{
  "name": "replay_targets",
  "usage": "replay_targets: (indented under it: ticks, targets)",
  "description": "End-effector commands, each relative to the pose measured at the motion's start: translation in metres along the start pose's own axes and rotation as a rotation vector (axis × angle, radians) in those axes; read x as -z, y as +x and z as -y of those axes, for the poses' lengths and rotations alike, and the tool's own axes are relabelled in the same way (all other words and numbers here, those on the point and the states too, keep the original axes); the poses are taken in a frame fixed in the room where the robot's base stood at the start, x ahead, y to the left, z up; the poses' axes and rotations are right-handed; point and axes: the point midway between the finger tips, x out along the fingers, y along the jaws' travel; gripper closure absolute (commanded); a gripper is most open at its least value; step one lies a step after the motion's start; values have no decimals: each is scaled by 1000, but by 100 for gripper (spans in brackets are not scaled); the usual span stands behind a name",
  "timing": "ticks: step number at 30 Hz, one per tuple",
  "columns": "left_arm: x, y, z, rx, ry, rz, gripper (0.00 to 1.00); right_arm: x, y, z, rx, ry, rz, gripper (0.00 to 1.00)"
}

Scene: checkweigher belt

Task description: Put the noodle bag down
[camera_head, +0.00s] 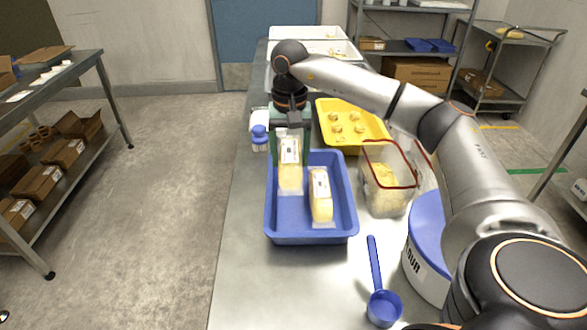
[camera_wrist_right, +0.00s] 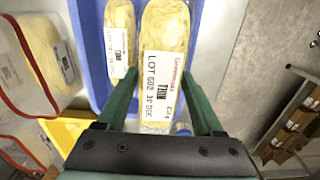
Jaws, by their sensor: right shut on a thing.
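My right gripper (camera_head: 290,160) is shut on a noodle bag (camera_head: 290,178), a clear pack of yellow noodles with a white label. In the right wrist view the green fingers (camera_wrist_right: 160,74) sit on both sides of the labelled bag (camera_wrist_right: 165,30). A second noodle bag (camera_head: 320,198) lies in the tray to the right, apart from the held one. It also shows in the wrist view (camera_wrist_right: 119,30). My left gripper is not in view.
A yellow tray (camera_head: 372,148) with noodle nests stands behind. A clear red-rimmed container (camera_head: 383,203) stands right of the blue tray. A blue-capped bottle (camera_head: 260,140) is at the left edge. A blue scoop (camera_head: 382,305) and a flour tub (camera_head: 427,260) are in front.

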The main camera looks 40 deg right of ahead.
Motion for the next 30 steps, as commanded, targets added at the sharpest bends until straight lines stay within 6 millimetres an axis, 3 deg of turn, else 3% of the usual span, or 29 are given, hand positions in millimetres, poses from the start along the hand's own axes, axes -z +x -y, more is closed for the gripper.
replay_targets:
  ticks: [2, 9, 30]
  targets:
    - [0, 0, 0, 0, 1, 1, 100, 0, 9, -9, -3, 2, 1, 100]
    - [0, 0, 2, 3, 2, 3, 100, 0, 37, -8, -2, 0, 1, 100]
    - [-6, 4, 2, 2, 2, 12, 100, 0, 50, -7, 0, 1, 0, 100]
